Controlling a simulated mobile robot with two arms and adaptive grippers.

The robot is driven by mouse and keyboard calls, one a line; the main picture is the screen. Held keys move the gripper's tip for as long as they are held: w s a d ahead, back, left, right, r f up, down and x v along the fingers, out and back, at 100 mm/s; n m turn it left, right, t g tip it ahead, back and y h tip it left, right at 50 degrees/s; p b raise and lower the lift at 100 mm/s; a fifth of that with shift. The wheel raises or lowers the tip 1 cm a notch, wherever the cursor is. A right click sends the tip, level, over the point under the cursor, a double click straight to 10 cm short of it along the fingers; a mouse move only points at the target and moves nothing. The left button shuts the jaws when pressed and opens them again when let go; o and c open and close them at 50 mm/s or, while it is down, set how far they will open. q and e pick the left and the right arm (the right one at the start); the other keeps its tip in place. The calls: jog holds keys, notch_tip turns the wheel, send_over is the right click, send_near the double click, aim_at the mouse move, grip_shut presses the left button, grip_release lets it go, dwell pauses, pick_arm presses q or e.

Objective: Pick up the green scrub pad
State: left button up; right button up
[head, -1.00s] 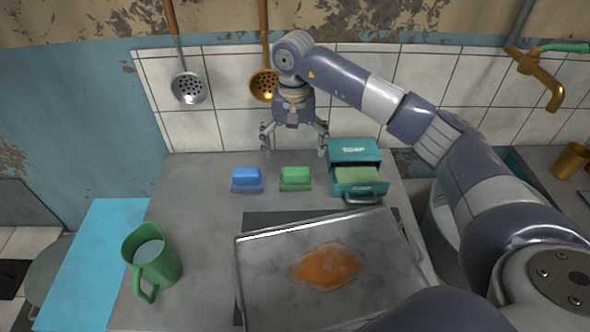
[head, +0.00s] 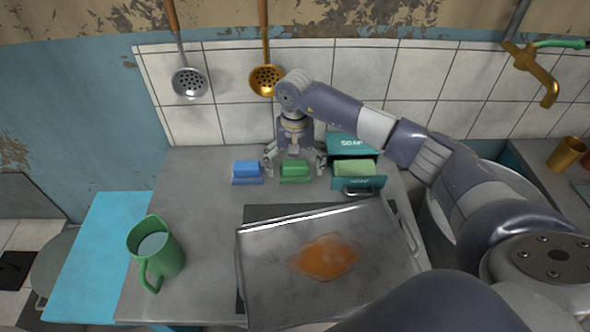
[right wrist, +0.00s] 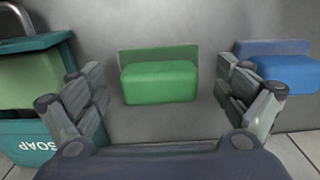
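The green scrub pad (head: 295,169) lies on the counter between a blue pad and a soap box. It also shows in the right wrist view (right wrist: 160,82), centred between my fingers with a gap on each side. My right gripper (head: 294,170) comes down over it from behind, open, with one finger on each side of the pad. In the right wrist view the right gripper (right wrist: 164,105) is wide open and holds nothing. My left gripper is not in view.
The blue pad (head: 246,170) is close on the left. The teal soap box (head: 353,146) with a light green bar (head: 355,167) is close on the right. A metal tray (head: 275,282) with an orange stain lies in front. A green mug (head: 168,262) stands front left.

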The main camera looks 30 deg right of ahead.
aim_at(296, 166)
jog(key=c, duration=1.3)
jog(key=shift+o, duration=0.2)
jog(key=shift+s, duration=0.1)
jog(key=shift+r+b, duration=0.35)
jog(key=shift+r, duration=0.25)
jog(key=shift+s+r+b, duration=0.2)
jog(key=shift+r, duration=0.35)
jog(key=shift+s+r+b, duration=0.15)
jog(key=shift+s+r, duration=0.05)
jog(key=shift+r, duration=0.3)
jog(key=s+a+b, duration=0.1)
jog(key=s, duration=0.4)
jog(key=s+a+r, duration=0.1)
jog(key=s, duration=0.3)
jog(key=s+a+b, duration=0.1)
jog(key=s, duration=0.4)
jog(key=shift+s+a+r+b, duration=0.3)
jog(key=shift+a+r+b, duration=0.05)
jog(key=shift+r, duration=0.05)
